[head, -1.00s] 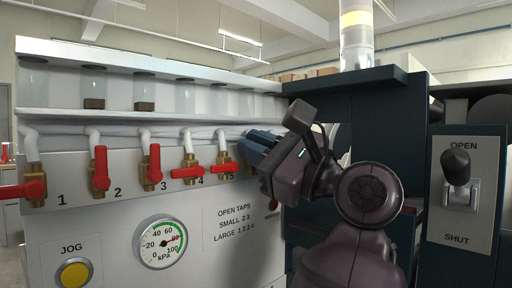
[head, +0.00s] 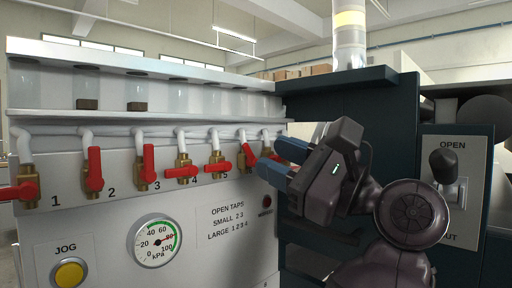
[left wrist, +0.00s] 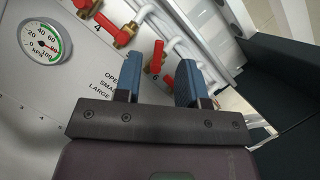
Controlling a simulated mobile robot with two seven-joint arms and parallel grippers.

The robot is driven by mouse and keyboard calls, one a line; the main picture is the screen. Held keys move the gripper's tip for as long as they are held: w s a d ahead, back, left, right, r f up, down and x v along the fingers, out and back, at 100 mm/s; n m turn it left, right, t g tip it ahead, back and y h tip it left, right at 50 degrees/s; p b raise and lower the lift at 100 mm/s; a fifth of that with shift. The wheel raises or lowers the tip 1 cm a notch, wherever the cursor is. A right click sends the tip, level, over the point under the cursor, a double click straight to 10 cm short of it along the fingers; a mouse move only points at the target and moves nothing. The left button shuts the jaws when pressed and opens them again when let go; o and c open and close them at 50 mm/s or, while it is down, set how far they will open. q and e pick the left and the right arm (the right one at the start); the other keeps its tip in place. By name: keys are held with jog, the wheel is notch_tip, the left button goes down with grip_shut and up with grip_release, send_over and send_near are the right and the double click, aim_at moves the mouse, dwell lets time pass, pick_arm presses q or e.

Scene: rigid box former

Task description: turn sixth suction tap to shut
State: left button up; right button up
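The sixth suction tap (head: 249,156) has a red handle and brass body, just left of my left gripper in the head view. A seventh tap (head: 275,157) is partly hidden behind the fingers. My right gripper is not in view.
The fifth tap (head: 219,168) and fourth tap (head: 186,171) have level handles. The third tap (head: 148,163) and second tap (head: 94,170) stand upright. A pressure gauge (head: 158,241) sits below. A dark cabinet (head: 345,110) and an open/shut lever (head: 444,165) stand right.

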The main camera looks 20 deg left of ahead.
pick_arm(q)
jog(key=v, duration=0.5)
jog(key=shift+d+f, duration=0.1)
jog(key=shift+d, duration=0.15)
jog(key=shift+f, duration=0.1)
